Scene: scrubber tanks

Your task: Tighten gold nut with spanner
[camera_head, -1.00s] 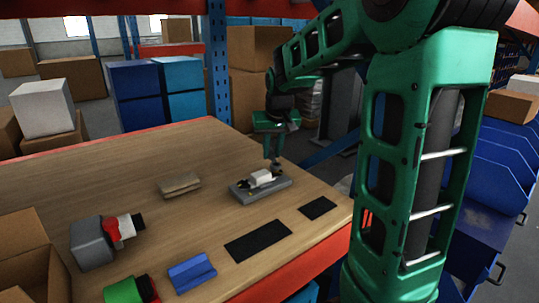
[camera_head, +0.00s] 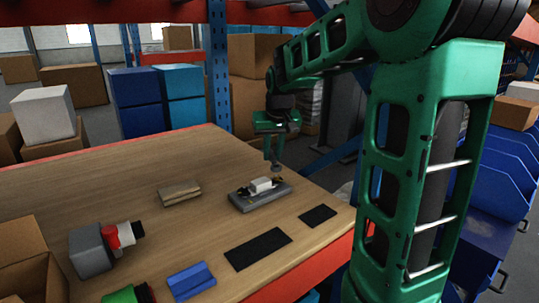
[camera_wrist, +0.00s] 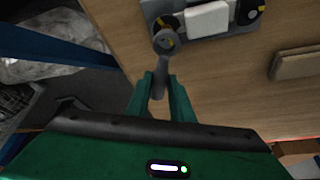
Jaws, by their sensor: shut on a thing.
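My gripper (camera_head: 274,158) is shut on a grey spanner (camera_wrist: 162,65), seen in the wrist view between my two green fingers. The spanner's ring head lies over or beside the near end of a grey base plate (camera_head: 260,197). The plate carries a white block (camera_head: 261,185) between two dark round fittings with gold parts. One fitting (camera_wrist: 166,22) is just beyond the spanner head; the other (camera_wrist: 250,10) is at the right end. I cannot tell whether the ring sits around a gold nut.
A tan block (camera_head: 179,193) lies left of the plate. Two black mats (camera_head: 258,248) and a blue block (camera_head: 191,280) lie nearer the front. A grey and red tool (camera_head: 100,248) is at the left. The table's back (camera_head: 130,165) is clear.

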